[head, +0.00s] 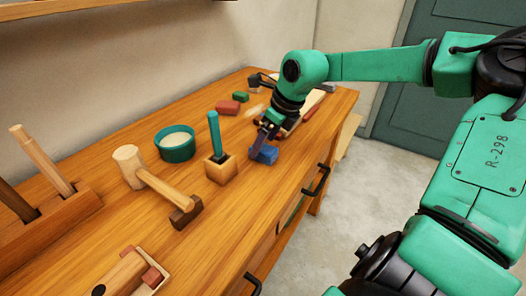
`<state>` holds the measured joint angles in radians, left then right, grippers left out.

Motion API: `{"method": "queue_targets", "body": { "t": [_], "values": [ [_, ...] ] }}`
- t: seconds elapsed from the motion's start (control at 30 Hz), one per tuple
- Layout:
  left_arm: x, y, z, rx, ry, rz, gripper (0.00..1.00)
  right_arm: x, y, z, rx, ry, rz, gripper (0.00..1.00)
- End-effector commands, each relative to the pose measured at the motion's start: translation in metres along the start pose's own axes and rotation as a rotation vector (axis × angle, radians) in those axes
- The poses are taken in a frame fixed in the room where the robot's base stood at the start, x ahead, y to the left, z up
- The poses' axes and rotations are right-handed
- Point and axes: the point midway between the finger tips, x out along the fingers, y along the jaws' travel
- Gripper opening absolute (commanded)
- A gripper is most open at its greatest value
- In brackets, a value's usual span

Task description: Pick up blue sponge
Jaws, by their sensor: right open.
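The blue sponge (266,154) is a small blue block on the wooden bench top, near its front edge. My right gripper (262,138) is just above and at the sponge, pointing down, its fingers overlapping the sponge's upper part in this view. The gripper is open. I cannot tell whether the fingers touch the sponge. My left gripper is not in view.
A wooden block with a teal-handled tool (221,168) stands left of the sponge. A teal bowl (175,142), a mallet (150,180), a red block (228,107) and a green block (241,96) are on the bench (240,215). Drawer handles stick out in front.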

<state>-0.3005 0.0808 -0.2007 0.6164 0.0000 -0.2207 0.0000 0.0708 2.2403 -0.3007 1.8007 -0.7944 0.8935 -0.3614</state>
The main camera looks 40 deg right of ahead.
Motion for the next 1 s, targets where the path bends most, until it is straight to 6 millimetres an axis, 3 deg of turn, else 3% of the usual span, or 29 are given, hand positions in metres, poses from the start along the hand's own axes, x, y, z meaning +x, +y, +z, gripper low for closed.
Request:
{"method": "queue_targets", "body": {
  "t": [0.13, 0.37, 0.47, 0.6, 0.63, 1.0],
  "values": [
    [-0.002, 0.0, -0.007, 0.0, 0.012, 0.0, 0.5, 0.026, 0.0, 0.001, 0.001, 0.003, 0.0, 0.91],
    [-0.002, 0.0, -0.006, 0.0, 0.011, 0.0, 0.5, 0.031, 0.0, 0.002, 0.001, -0.002, -0.001, 0.91],
    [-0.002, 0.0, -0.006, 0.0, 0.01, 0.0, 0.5, 0.03, 0.0, 0.002, 0.001, -0.002, -0.001, 0.61],
    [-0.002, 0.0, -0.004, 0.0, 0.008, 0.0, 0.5, 0.03, 0.0, 0.002, 0.001, -0.002, -0.001, 0.07],
    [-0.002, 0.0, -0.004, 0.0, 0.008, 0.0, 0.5, 0.03, 0.0, 0.002, 0.001, -0.002, -0.001, 0.03],
    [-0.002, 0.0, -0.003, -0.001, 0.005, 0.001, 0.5, 0.021, -0.001, 0.007, 0.001, -0.004, -0.002, 0.03]
  ]
}}
